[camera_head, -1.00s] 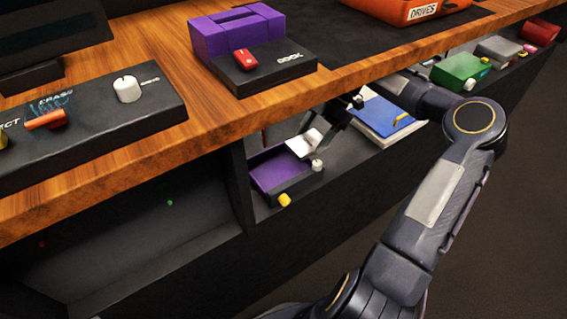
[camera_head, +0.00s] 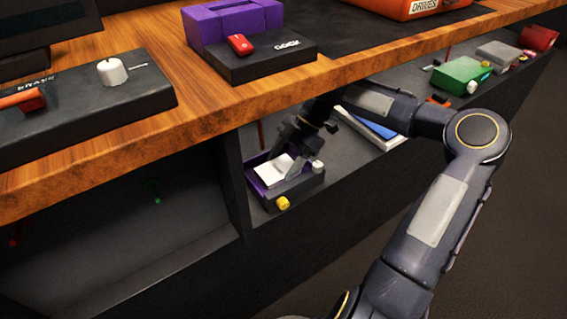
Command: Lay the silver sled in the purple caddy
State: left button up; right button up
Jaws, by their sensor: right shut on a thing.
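The purple caddy (camera_head: 257,187) sits on the lower shelf under the wooden desk. It has a purple inside, a dark front, a yellow knob and a white knob. The silver sled (camera_head: 271,174) is a pale flat piece, low inside the caddy's outline. My right gripper (camera_head: 286,168) reaches down over the caddy and is shut on the sled. The fingers hide part of the sled, and I cannot tell whether the sled touches the caddy floor. My left gripper is not in view.
The wooden desk edge (camera_head: 215,112) overhangs the shelf close above my right arm. A blue book (camera_head: 377,125) lies right of the caddy, partly behind my arm. Farther right are a green box (camera_head: 461,75) and a grey box (camera_head: 497,54). A purple dock (camera_head: 232,22) stands on the desk.

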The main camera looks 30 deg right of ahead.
jog(key=shift+f, duration=0.15)
jog(key=o, duration=1.1)
jog(key=shift+o, duration=0.2)
jog(key=p+v, duration=0.3)
jog(key=v, duration=0.3)
jog(key=shift+w+d, duration=0.1)
jog(key=shift+d, duration=0.2)
jog(key=d+p, duration=0.1)
jog(key=d, duration=0.2)
jog(key=d+p, duration=0.1)
jog(key=d, duration=0.2)
jog(key=d+p, duration=0.1)
jog(key=d, duration=0.3)
jog(key=shift+w+f, duration=0.15)
jog(key=shift+w, duration=0.25)
jog(key=shift+d+f, duration=0.1)
jog(key=shift+d, duration=0.3)
jog(key=shift+s, duration=0.1)
